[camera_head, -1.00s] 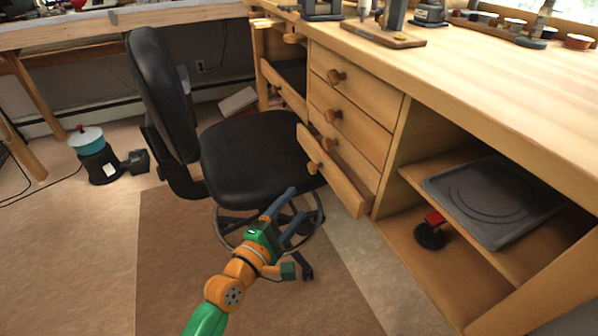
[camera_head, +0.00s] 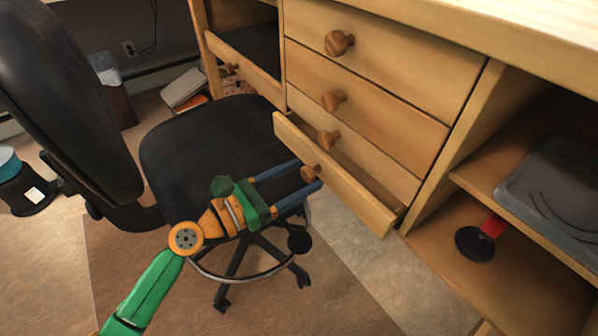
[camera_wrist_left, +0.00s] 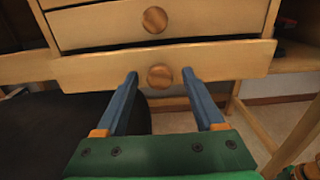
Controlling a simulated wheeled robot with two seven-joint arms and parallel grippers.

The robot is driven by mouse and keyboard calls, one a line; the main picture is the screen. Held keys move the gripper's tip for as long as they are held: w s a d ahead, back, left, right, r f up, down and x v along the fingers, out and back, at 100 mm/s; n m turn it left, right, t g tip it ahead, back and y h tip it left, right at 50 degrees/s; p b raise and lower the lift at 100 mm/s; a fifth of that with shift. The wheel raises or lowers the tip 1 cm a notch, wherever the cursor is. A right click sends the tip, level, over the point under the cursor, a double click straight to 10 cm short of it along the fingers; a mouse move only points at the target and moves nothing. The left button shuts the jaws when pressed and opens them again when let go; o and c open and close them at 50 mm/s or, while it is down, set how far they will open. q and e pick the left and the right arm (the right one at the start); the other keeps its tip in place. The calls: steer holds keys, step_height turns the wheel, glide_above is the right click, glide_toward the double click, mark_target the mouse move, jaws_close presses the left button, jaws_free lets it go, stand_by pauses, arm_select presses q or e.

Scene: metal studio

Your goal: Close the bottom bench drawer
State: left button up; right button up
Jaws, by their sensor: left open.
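The bottom bench drawer (camera_head: 345,190) stands pulled out below the closed drawers in the head view. Its round wooden knob (camera_head: 311,173) is on its front. In the left wrist view the drawer front (camera_wrist_left: 215,62) spans the picture, with its knob (camera_wrist_left: 159,76) near the middle. My left gripper (camera_head: 311,174) is open, its two blue fingers pointing at the drawer front. In the wrist view the fingers (camera_wrist_left: 162,78) lie to either side of the knob, apart from it. Whether the tips touch the drawer front is hard to tell. My right gripper is not in view.
A black office chair (camera_head: 170,150) stands left of the drawers, its seat behind and below my left gripper. Another drawer (camera_head: 245,65) at the left is also pulled out. Open shelves (camera_head: 520,270) hold a grey tray (camera_head: 555,200) and a red and black object (camera_head: 477,240).

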arm_select(q)
steer(key=shift+w+d, duration=0.3)
steer(key=shift+d, duration=0.05)
jaws_close()
stand_by(1.2)
